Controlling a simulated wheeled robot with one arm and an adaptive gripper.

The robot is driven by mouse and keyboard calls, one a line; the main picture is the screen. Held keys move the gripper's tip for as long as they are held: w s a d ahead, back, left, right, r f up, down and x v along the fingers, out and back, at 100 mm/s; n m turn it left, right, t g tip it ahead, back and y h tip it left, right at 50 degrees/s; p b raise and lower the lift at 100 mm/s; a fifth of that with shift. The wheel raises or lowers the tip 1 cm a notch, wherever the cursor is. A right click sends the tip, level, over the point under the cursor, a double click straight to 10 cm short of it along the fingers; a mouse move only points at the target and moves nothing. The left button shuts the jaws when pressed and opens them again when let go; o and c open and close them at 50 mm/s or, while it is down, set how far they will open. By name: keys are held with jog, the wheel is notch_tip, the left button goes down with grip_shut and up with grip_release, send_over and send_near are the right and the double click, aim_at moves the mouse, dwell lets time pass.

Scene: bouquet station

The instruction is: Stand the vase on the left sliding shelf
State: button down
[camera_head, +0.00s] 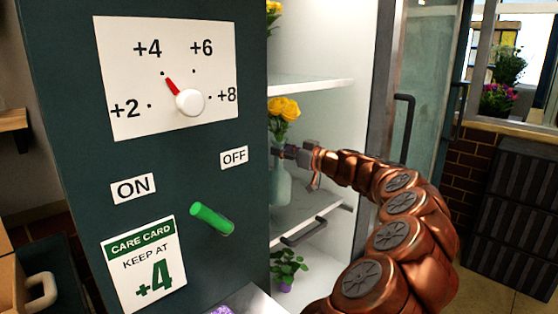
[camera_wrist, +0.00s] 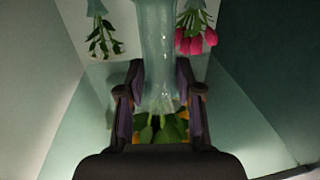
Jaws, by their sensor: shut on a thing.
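A pale green glass vase (camera_head: 281,184) with yellow flowers (camera_head: 284,108) is upright inside the cabinet, partly hidden by the cabinet's dark front panel. My gripper (camera_head: 290,152) is shut on the vase's upper part, below the flowers. In the wrist view the picture looks upside down, and the vase (camera_wrist: 157,45) runs between my two fingers (camera_wrist: 158,100). A shelf (camera_head: 315,209) with a dark handle (camera_head: 303,232) lies below the vase. I cannot tell whether the vase's base touches it.
An upper shelf (camera_head: 312,82) is above my gripper. A leafy plant (camera_head: 288,266) is below the handled shelf. The wrist view shows pink flowers (camera_wrist: 195,40) and a white-budded stem (camera_wrist: 103,40) beside the vase. The glass door (camera_head: 425,80) stands at the right. The dial panel (camera_head: 170,85) bounds the left.

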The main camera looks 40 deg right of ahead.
aim_at(279, 169)
jog(key=shift+w+a+r, duration=0.1)
jog(key=shift+w, duration=0.35)
jog(key=shift+w+f, duration=0.15)
jog(key=shift+f, duration=0.75)
jog(key=shift+w+f, duration=0.1)
jog(key=shift+f, duration=0.8)
jog(key=shift+f+b, duration=0.5)
jog(key=shift+b, duration=0.35)
jog(key=c, duration=0.7)
grip_release()
jog(key=shift+r, duration=0.1)
jog(key=r+p, duration=0.1)
jog(key=p, duration=0.1)
jog(key=shift+r+p, duration=0.15)
jog(key=shift+p, duration=0.2)
jog(key=s, duration=0.4)
jog(key=s+d+b, duration=0.1)
jog(key=s, duration=0.3)
jog(key=s+b, duration=0.1)
jog(key=s, duration=0.3)
jog(key=shift+d+f, duration=0.15)
jog(key=shift+f, duration=0.15)
